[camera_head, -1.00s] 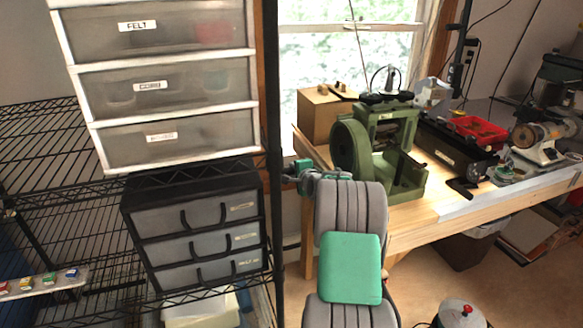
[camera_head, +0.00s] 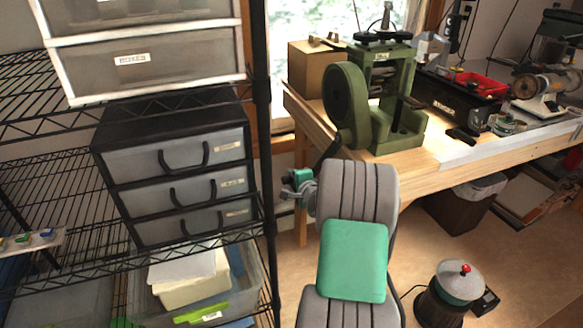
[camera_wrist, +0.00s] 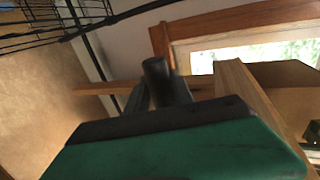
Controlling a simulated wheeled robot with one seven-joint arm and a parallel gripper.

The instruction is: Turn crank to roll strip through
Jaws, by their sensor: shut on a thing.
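The green rolling mill (camera_head: 392,82) stands on the wooden bench, its large round wheel (camera_head: 345,108) facing left. A dark crank arm (camera_head: 328,152) slants down and left from the wheel and goes behind my arm. My gripper's green and grey end (camera_head: 303,184) is left of my grey arm, below the wheel; its fingers are hard to make out there. In the wrist view my gripper (camera_wrist: 158,92) is shut on the dark cylindrical crank handle (camera_wrist: 154,68), which sticks up between the fingers. I cannot make out the strip.
A wire shelf with a black drawer unit (camera_head: 175,160) is close on the left; its black post (camera_head: 265,150) stands near my gripper. The wooden bench (camera_head: 440,170) carries a cardboard box (camera_head: 312,68) and other tools. A round pot-like device (camera_head: 453,290) stands on the floor at right.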

